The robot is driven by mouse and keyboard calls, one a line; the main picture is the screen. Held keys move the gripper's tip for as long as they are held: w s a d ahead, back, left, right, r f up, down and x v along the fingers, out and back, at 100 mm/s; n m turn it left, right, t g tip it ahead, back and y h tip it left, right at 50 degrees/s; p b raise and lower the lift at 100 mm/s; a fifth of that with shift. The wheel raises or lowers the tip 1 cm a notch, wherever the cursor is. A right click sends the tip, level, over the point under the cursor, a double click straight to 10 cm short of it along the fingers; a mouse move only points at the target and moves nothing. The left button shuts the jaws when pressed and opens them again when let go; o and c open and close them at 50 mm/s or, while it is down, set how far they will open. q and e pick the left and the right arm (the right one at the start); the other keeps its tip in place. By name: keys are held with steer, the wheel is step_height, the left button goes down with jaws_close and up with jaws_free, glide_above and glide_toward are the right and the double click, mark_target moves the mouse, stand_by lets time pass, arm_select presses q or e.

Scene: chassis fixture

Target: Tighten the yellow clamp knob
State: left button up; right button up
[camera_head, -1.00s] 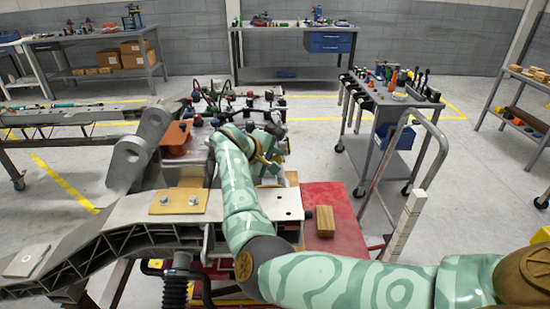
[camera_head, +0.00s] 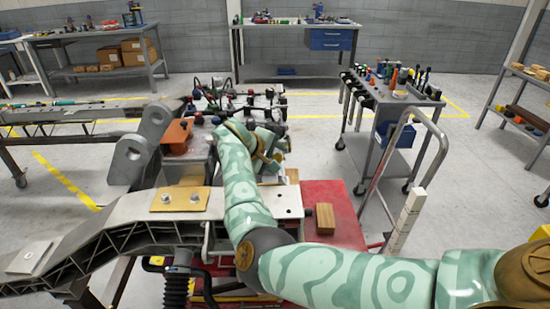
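My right arm, pale green with darker green swirls, comes in from the lower right and reaches over the chassis fixture. My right gripper (camera_head: 273,165) is at the far end of that arm, beside the fixture's cluster of clamps and knobs (camera_head: 235,105). Its fingers are small and partly covered by the wrist, so I cannot tell whether they are open or shut. I cannot make out a yellow clamp knob; it may be hidden behind my arm. The grey chassis rail (camera_head: 120,242) runs across the lower left. My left gripper is not in view.
A wooden block (camera_head: 325,218) lies on the red fixture top (camera_head: 345,233). A grey tool cart (camera_head: 395,95) and a metal handrail (camera_head: 433,150) stand to the right.

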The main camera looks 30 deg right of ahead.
arm_select(q)
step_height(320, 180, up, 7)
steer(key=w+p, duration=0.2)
steer(key=p, duration=0.4)
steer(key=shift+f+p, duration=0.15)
steer(key=shift+p, duration=0.25)
arm_select(e)
steer(key=v, duration=1.6)
steer(key=shift+a, duration=0.2)
